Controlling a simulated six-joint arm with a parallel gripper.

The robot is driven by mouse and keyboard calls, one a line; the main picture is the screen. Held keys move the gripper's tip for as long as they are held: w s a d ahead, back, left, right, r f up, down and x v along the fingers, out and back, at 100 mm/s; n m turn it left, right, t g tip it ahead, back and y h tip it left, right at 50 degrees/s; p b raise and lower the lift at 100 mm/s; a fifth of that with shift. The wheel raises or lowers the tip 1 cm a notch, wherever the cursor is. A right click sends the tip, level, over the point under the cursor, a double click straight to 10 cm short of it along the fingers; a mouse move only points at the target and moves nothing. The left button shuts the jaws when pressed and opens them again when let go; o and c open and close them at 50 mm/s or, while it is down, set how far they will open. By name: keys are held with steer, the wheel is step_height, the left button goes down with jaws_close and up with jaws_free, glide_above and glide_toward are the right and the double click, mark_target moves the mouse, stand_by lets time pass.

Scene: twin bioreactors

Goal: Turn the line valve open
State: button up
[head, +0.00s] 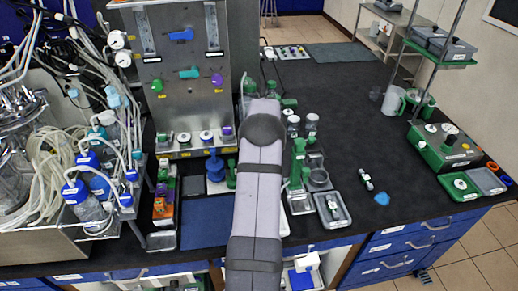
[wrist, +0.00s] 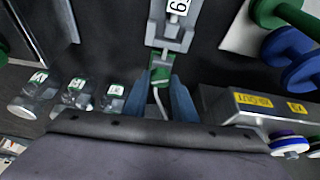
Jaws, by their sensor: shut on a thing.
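My gripper (wrist: 161,82) shows in the wrist view, its two blue-grey fingers closed around a small green piece (wrist: 160,74) with a pale thin loop below it. The piece sits in line with a grey bracket (wrist: 170,38) bearing a numbered white tag. In the head view my own arm hides the gripper and what it holds. The upright metal panel (head: 172,110) there carries a blue handle (head: 181,35) and a teal handle (head: 190,73), both lying roughly level. I cannot tell which part is the line valve.
A metal box edge with yellow labels (wrist: 252,100) is close on the right.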

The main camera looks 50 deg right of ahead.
steer(key=shift+s+d+n+t+y+b, duration=0.1)
steer(key=shift+n+t+y+b, duration=0.2)
steer(key=shift+n+b, duration=0.5)
steer(key=shift+d+n+t+y+b, duration=0.1)
steer(key=shift+n+t+y+b, duration=0.2)
steer(key=shift+n, duration=0.8)
steer(key=o, duration=1)
steer(key=shift+o, duration=0.2)
steer(key=b+v, duration=0.2)
steer(key=v, duration=0.5)
steer(key=shift+r+b, duration=0.25)
steer(key=shift+b, duration=0.05)
